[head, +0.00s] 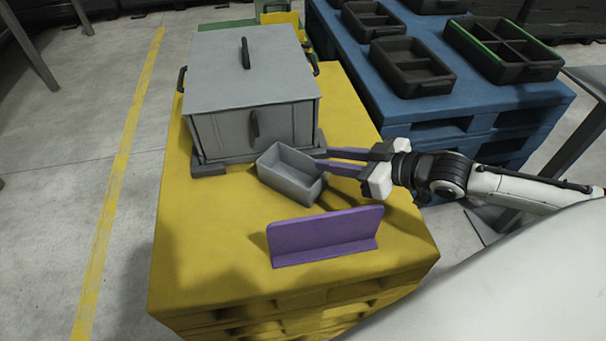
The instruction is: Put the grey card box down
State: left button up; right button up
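The grey card box (284,184), a small open-topped box, is over the yellow pallet (190,235), in front of the large grey lidded case. It looks empty, and whether its base touches the pallet is unclear. My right gripper (322,159) comes in from the right, its two purple fingers reaching the box's right end. The fingers show a gap between them. Their tips meet the box's rim in the picture, but whether they clamp its wall cannot be made out. My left gripper is not in view.
The large grey case (225,70), with dark handles, stands behind the box. A purple L-shaped plate (325,232) stands in front. A blue pallet (480,118) with several dark trays (412,68) is at the back right. The yellow pallet's front left is clear.

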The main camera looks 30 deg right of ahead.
aim_at(303, 154)
jog(key=shift+w+a+f+y+b, duration=0.1)
jog(key=shift+w+f+b, duration=0.2)
jog(key=shift+w, duration=0.2)
jog(key=shift+w+a+f+y+b, duration=0.1)
jog(key=shift+w+f+b, duration=0.1)
jog(key=shift+w+b, duration=0.25)
jog(key=shift+w+a+f+y+b, duration=0.1)
jog(key=shift+w+f+b, duration=0.15)
jog(key=shift+w, duration=0.3)
jog(key=shift+b+x, duration=0.95)
jog(key=shift+x, duration=2.2)
jog(key=shift+f, duration=0.1)
grip_shut()
